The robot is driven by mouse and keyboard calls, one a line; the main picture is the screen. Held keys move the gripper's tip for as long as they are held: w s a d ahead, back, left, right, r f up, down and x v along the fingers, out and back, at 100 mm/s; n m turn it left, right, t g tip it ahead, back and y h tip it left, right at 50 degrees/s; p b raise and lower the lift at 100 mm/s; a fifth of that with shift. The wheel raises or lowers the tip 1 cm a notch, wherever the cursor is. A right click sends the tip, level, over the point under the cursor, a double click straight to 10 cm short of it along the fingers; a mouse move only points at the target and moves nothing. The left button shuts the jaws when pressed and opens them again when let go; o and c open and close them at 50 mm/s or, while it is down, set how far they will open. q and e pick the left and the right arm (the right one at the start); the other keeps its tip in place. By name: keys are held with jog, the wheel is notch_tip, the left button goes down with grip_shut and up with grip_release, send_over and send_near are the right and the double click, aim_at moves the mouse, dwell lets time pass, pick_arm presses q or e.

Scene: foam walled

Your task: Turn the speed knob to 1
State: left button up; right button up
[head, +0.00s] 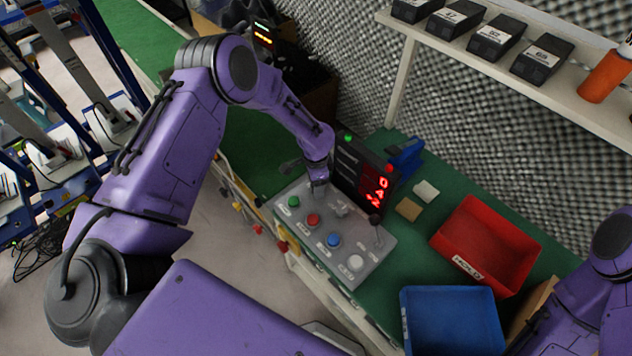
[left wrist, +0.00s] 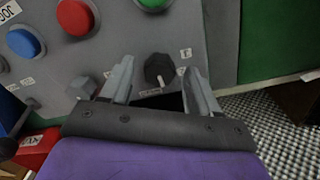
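A grey control panel (head: 318,262) lies on the green bench. In the left wrist view, a dark round knob (left wrist: 158,69) sits on it, with small labels around it that I cannot read clearly. My left gripper (head: 318,192) is over the panel's far left part. In the left wrist view, my left gripper (left wrist: 160,88) is open, one finger on each side of the dark knob, with gaps visible. A lighter grey knob (left wrist: 82,88) is left of the fingers. Which label reads speed is not legible. My right gripper is out of view.
The panel carries green (head: 294,202), red (head: 313,219), blue (head: 334,240) and white (head: 355,262) buttons and a lever (head: 377,236). A display with red digits (head: 376,190) stands behind. Red (head: 480,250) and blue (head: 450,320) bins are to the right.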

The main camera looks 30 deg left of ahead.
pick_arm(q)
jog(key=shift+w+r, duration=0.1)
jog(key=shift+r, duration=0.35)
pick_arm(e)
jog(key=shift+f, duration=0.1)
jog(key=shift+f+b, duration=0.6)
jog(key=shift+b, duration=0.1)
pick_arm(q)
notch_tip(320, 180, up, 10)
jog(key=shift+f, duration=0.2)
jog(key=shift+a, duration=0.1)
